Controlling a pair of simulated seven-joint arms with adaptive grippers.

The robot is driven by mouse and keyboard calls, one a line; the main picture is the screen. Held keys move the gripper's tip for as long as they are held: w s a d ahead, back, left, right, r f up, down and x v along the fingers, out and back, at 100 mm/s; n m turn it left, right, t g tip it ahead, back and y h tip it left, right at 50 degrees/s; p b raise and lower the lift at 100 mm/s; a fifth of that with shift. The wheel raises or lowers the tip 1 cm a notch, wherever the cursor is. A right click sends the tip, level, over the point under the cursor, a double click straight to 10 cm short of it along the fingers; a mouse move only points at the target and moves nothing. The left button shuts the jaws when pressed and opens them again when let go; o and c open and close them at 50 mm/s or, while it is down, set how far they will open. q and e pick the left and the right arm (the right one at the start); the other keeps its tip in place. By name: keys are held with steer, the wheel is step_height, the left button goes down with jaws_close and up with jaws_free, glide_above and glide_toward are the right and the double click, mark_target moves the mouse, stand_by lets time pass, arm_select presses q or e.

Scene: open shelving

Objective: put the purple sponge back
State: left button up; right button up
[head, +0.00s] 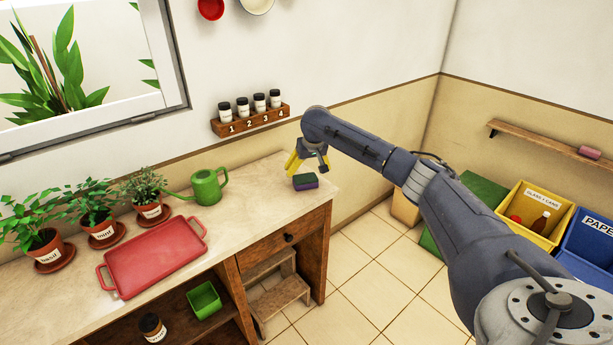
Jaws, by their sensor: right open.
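My left gripper is not in view.
A green watering can (208,187), a red tray (155,256) and potted herbs (100,229) stand on the counter to the left. A spice rack (250,121) hangs behind. Yellow (530,232) and blue (592,243) bins stand at the right.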

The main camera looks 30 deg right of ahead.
steer(key=shift+v, duration=1.85)
steer(key=shift+d, duration=0.1)
